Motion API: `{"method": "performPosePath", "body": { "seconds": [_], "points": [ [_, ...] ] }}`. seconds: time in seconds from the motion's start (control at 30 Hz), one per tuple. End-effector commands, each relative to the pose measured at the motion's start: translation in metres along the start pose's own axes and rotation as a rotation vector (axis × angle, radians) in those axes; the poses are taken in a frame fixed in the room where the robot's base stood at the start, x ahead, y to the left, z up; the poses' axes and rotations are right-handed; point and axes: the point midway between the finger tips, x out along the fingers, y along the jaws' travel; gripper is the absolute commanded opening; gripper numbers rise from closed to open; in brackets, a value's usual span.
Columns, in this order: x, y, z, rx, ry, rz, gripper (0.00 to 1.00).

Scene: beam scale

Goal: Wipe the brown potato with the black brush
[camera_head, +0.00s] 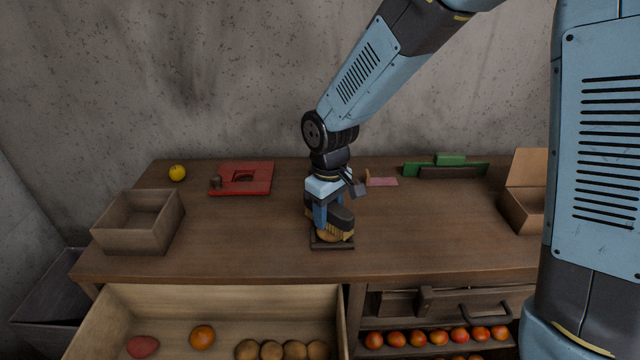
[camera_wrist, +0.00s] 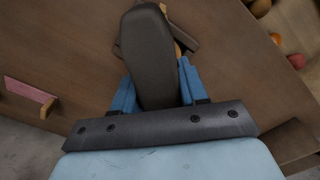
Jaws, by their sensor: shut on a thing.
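My gripper (camera_head: 328,212) points down over the middle of the table. Its blue fingers are shut on the black brush (camera_head: 342,217). In the wrist view the dark brush body (camera_wrist: 148,55) fills the space between the fingers. A tan-brown shape (camera_head: 326,236) shows right under the brush, over a small dark plate (camera_head: 332,245). It may be the brown potato, with bristles beside it; I cannot clearly separate the two or tell whether they touch. In the wrist view, the brush hides most of what lies under it.
On the wooden table (camera_head: 240,250) stand an empty box (camera_head: 137,222), a yellow fruit (camera_head: 177,172), a red device (camera_head: 242,178), a pink block (camera_head: 382,182), a green-topped item (camera_head: 446,168) and an open carton (camera_head: 524,200). An open drawer (camera_head: 210,300) below holds several round items.

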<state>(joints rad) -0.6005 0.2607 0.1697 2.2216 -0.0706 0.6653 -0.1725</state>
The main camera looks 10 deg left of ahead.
Motion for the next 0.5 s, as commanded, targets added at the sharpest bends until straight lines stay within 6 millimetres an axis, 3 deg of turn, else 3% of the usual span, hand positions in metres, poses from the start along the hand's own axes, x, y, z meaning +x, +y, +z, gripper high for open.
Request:
{"method": "performPosePath", "body": {
  "seconds": [0.17, 0.23, 0.5],
  "points": [
    [-0.004, -0.003, -0.008, 0.006, 0.002, 0.0, 0.1],
    [-0.024, -0.003, -0.008, 0.006, 0.007, 0.002, 0.1],
    [-0.046, -0.002, -0.007, 0.008, 0.004, 0.001, 0.1]
  ]
}}
